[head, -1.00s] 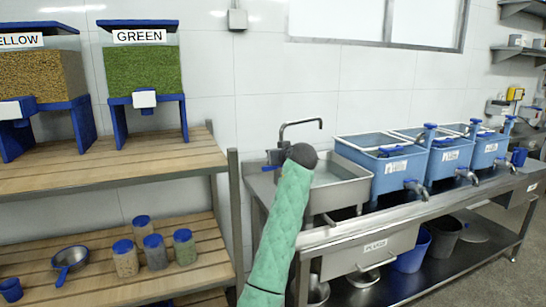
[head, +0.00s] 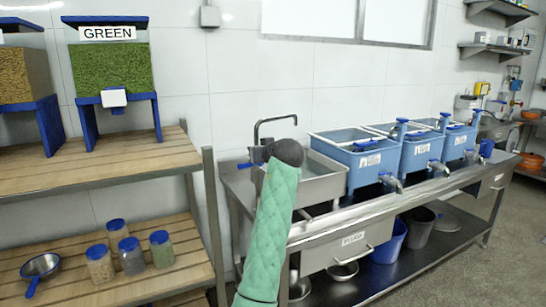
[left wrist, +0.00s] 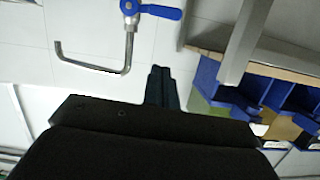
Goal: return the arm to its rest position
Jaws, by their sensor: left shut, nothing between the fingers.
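An arm of mine in a green quilted sleeve (head: 270,235) rises from the bottom middle of the head view. It ends in a dark rounded wrist (head: 287,152) in front of the sink. No fingers can be made out there. In the left wrist view my left gripper (left wrist: 161,72) is shut and empty, its dark fingers together beyond the black wrist housing. The metal tap (left wrist: 128,50) with a blue lever shows upside down close to the fingers, with a visible gap. My right gripper is not in view.
A wooden shelf rack (head: 110,180) with seed dispensers and jars stands left of the arm. The sink (head: 322,180) and blue tanks (head: 365,160) stand on a steel counter to the right. The tap (head: 268,122) rises just behind the wrist. Open floor shows at lower right.

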